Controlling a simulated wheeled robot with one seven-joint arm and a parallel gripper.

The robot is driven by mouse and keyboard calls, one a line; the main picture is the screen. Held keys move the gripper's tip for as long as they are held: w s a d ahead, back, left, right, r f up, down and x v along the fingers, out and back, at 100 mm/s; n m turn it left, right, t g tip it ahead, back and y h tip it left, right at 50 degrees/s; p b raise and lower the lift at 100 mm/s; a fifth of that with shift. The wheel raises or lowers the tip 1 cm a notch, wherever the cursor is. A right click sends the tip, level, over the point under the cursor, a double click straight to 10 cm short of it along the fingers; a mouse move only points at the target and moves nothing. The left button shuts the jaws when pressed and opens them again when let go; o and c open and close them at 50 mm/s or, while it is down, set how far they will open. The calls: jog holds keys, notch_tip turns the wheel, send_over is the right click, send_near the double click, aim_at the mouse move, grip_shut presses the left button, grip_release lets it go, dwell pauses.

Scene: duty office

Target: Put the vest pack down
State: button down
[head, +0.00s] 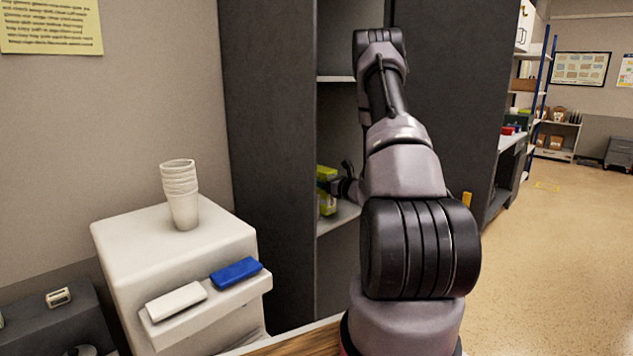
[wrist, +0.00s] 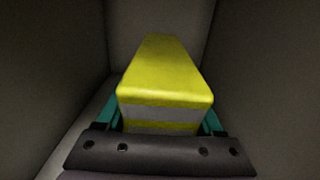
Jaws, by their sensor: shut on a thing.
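The vest pack (wrist: 165,78) is a yellow block with a grey band, filling the middle of the wrist view. My gripper (wrist: 162,118) is shut on it, with a teal finger on each side. In the head view the vest pack (head: 327,190) shows as a small yellow-green shape inside the tall dark cabinet (head: 268,150), just above or on a pale shelf (head: 340,216). My arm hides part of the cabinet opening. I cannot tell whether the pack's underside touches the shelf.
The cabinet's side walls stand close on both sides of the pack. Another shelf (head: 336,79) is higher up. Left of the cabinet, a white unit (head: 120,245) bears stacked cups (head: 180,195), with a blue item (head: 236,271) and a white item (head: 176,301) on its ledge. Open floor lies right.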

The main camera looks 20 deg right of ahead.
jog(key=shift+f, duration=0.3)
jog(key=shift+s+f, duration=0.1)
jog(key=shift+f, duration=0.1)
grip_release()
jog(key=shift+r, duration=0.1)
jog(key=v, duration=1.2)
jog(key=shift+r, duration=0.1)
